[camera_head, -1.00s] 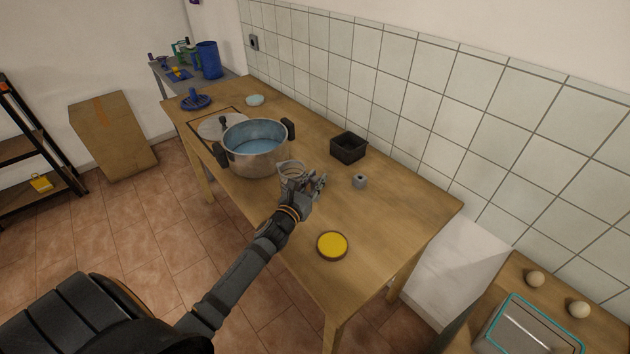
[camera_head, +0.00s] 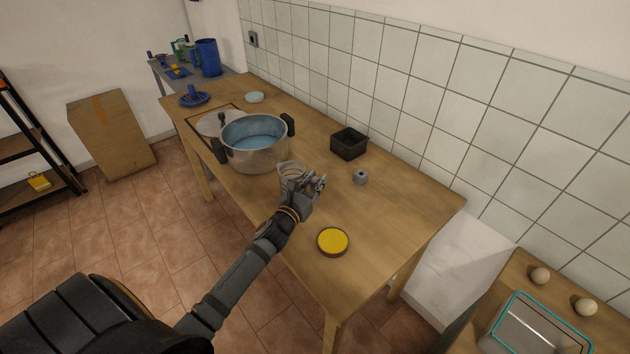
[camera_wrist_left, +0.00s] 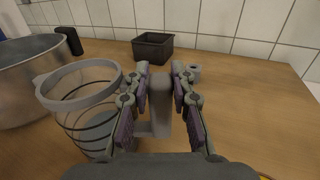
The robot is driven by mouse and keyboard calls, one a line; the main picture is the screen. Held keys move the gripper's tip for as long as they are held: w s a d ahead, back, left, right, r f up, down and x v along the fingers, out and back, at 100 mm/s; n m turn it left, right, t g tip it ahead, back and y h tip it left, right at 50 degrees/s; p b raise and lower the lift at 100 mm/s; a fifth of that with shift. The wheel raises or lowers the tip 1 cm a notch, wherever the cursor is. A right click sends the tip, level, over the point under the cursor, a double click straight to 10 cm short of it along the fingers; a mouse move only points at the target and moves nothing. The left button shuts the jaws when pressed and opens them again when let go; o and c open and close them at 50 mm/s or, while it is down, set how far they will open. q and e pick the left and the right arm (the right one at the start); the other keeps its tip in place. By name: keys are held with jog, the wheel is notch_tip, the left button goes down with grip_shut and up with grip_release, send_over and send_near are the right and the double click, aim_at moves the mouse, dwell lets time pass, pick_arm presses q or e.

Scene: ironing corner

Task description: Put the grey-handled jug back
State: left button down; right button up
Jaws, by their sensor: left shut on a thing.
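The jug (camera_head: 289,172) is clear with dark rings and a grey handle, and stands upright at the front of the wooden table, just right of the pot. In the left wrist view the jug (camera_wrist_left: 80,104) is at left, with its grey handle (camera_wrist_left: 161,108) between the fingers. My left gripper (camera_head: 316,184) is shut on that handle; it also shows in the left wrist view (camera_wrist_left: 160,95). Whether the jug's base touches the table is hard to tell. My right gripper is not in view.
A steel pot (camera_head: 254,158) with water and black handles stands close left of the jug. A black box (camera_head: 348,146), a small grey cylinder (camera_head: 361,177) and a yellow-topped disc (camera_head: 333,241) are nearby. The table's right part (camera_head: 410,205) is clear.

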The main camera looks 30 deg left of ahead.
pick_arm(q)
jog(key=shift+f, duration=0.35)
jog(key=c, duration=1.1)
grip_release()
jog(key=shift+o, duration=0.2)
jog(key=s, duration=1.2)
